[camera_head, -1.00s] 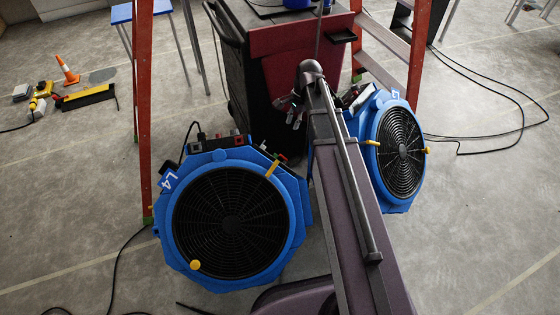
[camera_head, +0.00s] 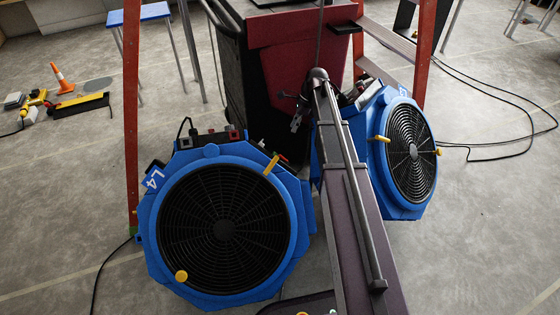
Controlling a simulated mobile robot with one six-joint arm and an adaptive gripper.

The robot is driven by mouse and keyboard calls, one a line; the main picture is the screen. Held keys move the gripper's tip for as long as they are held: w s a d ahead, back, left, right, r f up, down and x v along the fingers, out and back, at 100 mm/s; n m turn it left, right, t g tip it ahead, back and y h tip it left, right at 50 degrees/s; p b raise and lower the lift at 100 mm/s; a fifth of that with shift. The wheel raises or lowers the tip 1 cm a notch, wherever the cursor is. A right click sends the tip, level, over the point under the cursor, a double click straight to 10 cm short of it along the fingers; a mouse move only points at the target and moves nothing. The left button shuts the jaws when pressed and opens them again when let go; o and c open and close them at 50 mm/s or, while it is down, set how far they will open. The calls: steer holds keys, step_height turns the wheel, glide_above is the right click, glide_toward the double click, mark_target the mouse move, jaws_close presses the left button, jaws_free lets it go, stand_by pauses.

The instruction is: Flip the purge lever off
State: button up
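I cannot make out a part that is clearly the purge lever. A blue round fan marked L4 (camera_head: 163,235) stands at the left. It has a yellow tab (camera_head: 271,165) at its upper right rim and a yellow knob (camera_head: 181,276) at its lower left. A second blue fan (camera_head: 378,165) stands at the right, with yellow tabs at its sides. My arm reaches up from the bottom between the fans. My gripper (camera_head: 295,118) is small and dark at its far end, in front of the black and red cart. Its finger opening is unclear, and nothing shows held.
The black and red cart (camera_head: 300,33) stands behind the fans. Red ladder legs (camera_head: 131,110) rise at both sides. Cables lie on the floor at left and right. An orange cone (camera_head: 61,78) and tools lie far left. A dark thing with yellow bits (camera_head: 308,305) shows at the bottom edge.

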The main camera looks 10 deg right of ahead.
steer(key=shift+w+d+f, duration=0.1)
steer(key=shift+w+f, duration=0.15)
steer(key=shift+f, duration=0.15)
steer(key=b+x, duration=1.3)
steer(key=shift+a+f, duration=0.25)
steer(key=shift+f, duration=0.05)
stand_by(0.7)
jaws_close()
